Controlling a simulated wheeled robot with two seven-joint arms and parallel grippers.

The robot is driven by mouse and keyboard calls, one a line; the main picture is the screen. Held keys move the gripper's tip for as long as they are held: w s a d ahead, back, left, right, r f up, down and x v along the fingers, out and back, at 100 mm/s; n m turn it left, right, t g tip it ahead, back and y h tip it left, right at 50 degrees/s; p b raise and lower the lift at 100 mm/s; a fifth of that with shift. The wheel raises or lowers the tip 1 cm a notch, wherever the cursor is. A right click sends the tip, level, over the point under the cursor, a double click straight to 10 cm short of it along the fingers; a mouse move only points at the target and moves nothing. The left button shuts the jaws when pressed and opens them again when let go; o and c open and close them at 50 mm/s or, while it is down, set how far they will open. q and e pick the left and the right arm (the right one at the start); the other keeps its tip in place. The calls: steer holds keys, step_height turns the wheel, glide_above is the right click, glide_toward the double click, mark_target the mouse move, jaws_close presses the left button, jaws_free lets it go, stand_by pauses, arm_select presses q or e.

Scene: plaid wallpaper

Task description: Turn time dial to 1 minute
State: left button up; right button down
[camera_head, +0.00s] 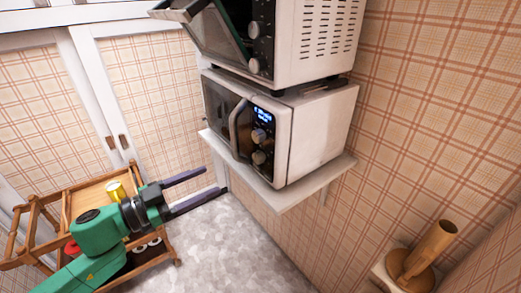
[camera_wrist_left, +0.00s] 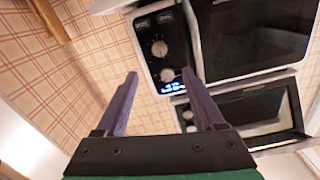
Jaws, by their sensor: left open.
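A white microwave (camera_head: 318,128) sits on a wall shelf, its dark door shut. Its control panel has a lit blue display (camera_head: 263,115), with an upper dial (camera_head: 259,135) and a lower dial (camera_head: 259,157) below it. Which one is the time dial cannot be read. In the left wrist view the panel appears upside down, with the lit display (camera_wrist_left: 172,88), one dial near it (camera_wrist_left: 168,75) and another farther off (camera_wrist_left: 159,48). My left gripper (camera_head: 213,179) is open and empty, left of and below the microwave, apart from the dials. My right gripper is out of view.
A white oven (camera_head: 318,42) with its door open stands above the microwave. The shelf (camera_head: 312,188) juts out under the microwave. A wooden cart (camera_head: 85,200) with a yellow item (camera_head: 116,190) is at left. A wooden holder (camera_head: 413,272) is at lower right.

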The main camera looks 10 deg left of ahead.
mark_target(256, 159)
arm_select(q)
steer(key=p+x, duration=0.1)
steer(key=x, duration=1.2)
steer(key=shift+w+d+r+p, duration=0.15)
steer(key=shift+w+r+p, duration=0.05)
steer(key=shift+p, duration=0.2)
steer(key=shift+w+d+f, duration=0.15)
steer(key=shift+d, duration=0.05)
jaws_close()
